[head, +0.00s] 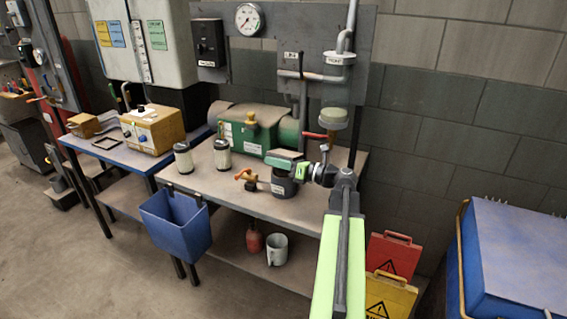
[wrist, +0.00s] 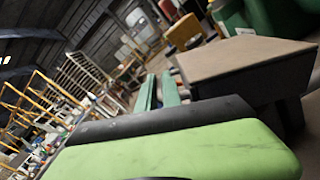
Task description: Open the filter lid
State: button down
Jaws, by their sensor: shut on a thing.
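The filter housing (head: 281,185) is a short dark grey pot with a white label, standing on the bench near its front right. I cannot tell whether there is a gap beneath the lid. My gripper (head: 301,170) is at the right edge of the lid and shut on it, as far as the small view shows. The arm reaches in from the lower right.
Left of the housing are an orange-handled valve (head: 247,179) and two white filter cartridges (head: 183,158). A green tank (head: 255,133) lies behind. A red-handled pipe (head: 313,136) hangs close above. A blue bin (head: 176,222) hangs at the bench front.

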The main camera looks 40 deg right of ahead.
jog(key=shift+d+r, duration=0.2)
jog(key=shift+d, duration=0.1)
jog(key=c, duration=1.8)
grip_release()
jog(key=shift+a, duration=0.15)
jog(key=shift+w, duration=0.1)
jog(key=v, duration=1.7)
jog(key=shift+s, duration=0.3)
jog(key=shift+w, duration=0.1)
